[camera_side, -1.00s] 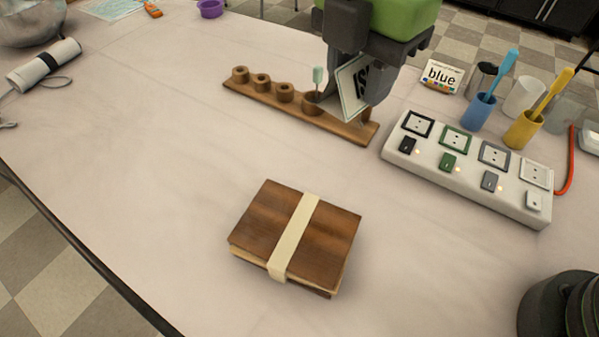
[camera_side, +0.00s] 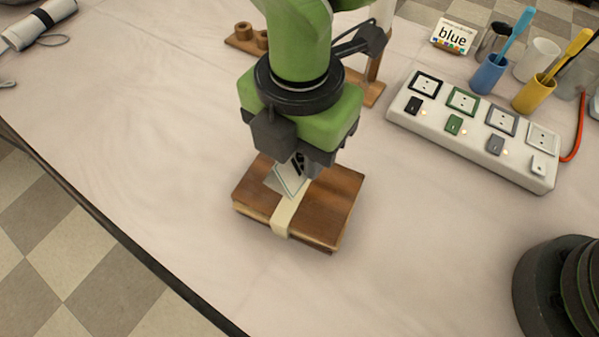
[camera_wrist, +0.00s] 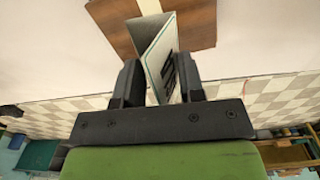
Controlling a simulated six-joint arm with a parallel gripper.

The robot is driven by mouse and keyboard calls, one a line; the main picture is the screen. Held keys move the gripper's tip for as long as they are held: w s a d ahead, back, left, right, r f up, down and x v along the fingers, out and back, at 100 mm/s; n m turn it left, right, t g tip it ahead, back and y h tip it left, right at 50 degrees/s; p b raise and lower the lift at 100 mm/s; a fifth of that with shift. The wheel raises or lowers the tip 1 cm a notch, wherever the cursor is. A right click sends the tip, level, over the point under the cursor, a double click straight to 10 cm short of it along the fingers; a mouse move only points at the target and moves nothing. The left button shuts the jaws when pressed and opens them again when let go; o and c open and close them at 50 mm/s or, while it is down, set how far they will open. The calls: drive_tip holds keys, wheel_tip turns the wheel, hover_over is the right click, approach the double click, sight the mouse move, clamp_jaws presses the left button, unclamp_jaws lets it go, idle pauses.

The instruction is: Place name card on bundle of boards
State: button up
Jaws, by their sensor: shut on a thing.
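The name card (camera_side: 289,180) is a white folded card with a thin green border and dark lettering. My gripper (camera_side: 302,166) is shut on it and holds it tilted over the bundle of boards (camera_side: 333,206). The bundle is a brown wooden stack with a cream band around its middle. In the side view I cannot tell whether the card touches the bundle. In the wrist view the card (camera_wrist: 157,55) stands between the two dark fingers (camera_wrist: 160,82), with the bundle (camera_wrist: 197,20) behind it. My gripper hides the far part of the bundle in the side view.
A wooden rack with pegs (camera_side: 243,36) stands behind my arm. The table left of the bundle is clear.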

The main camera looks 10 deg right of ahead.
sight(299, 177)
drive_tip(key=shift+f, duration=3.05)
drive_tip(key=o, duration=0.9)
wheel_tip(299, 177, up, 11)
drive_tip(key=shift+f, duration=0.1)
drive_tip(key=shift+r, duration=0.65)
drive_tip(key=shift+w, duration=0.1)
